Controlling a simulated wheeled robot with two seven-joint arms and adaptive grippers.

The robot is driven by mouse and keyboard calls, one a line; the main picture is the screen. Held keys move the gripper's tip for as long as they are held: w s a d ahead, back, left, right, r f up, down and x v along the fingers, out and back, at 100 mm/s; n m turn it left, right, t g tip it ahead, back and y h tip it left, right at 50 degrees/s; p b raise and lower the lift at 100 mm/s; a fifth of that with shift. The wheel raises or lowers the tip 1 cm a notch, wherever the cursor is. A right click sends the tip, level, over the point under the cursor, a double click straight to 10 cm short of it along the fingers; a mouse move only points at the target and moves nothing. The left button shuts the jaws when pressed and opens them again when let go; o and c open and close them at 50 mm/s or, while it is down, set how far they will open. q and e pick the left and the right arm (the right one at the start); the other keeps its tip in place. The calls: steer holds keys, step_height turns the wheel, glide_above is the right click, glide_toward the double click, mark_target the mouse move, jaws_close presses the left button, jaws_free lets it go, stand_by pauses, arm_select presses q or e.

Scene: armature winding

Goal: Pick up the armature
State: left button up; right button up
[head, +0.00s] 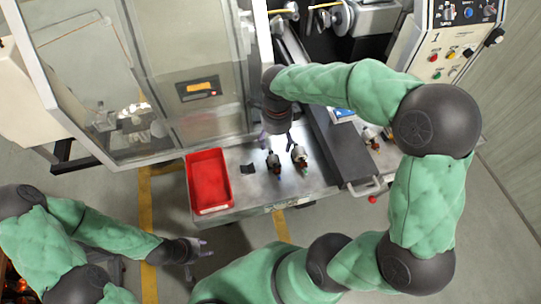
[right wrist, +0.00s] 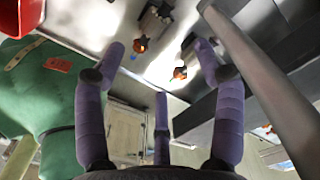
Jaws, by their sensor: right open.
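Two armatures, each with a dark, pale and reddish part, lie side by side on the metal table: a left one (head: 274,161) and a right one (head: 299,156). My right gripper (head: 276,138) is open and empty, above the table just behind the left armature. In the right wrist view its spread purple fingers (right wrist: 160,62) frame two armatures, one near the top (right wrist: 150,27) and one by the right finger (right wrist: 183,62); neither is held. A third armature (head: 371,137) lies right of the dark rail. My left gripper (head: 202,247) is open and empty, low in front of the table.
A red tray (head: 191,187) stands at the table's left, with a small black piece (head: 247,169) beside it. A glass-doored machine (head: 95,90) stands at left behind; a control panel (head: 455,45) is at upper right.

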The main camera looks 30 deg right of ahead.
mark_target(274, 158)
step_height(274, 158, down, 4)
steer(key=shift+r, duration=0.1)
steer(key=shift+a+f, duration=0.15)
steer(key=shift+f, duration=1.15)
steer(key=shift+a+f, duration=0.15)
steer(key=shift+f, duration=1.15)
steer(key=shift+s, duration=0.1)
jaws_close()
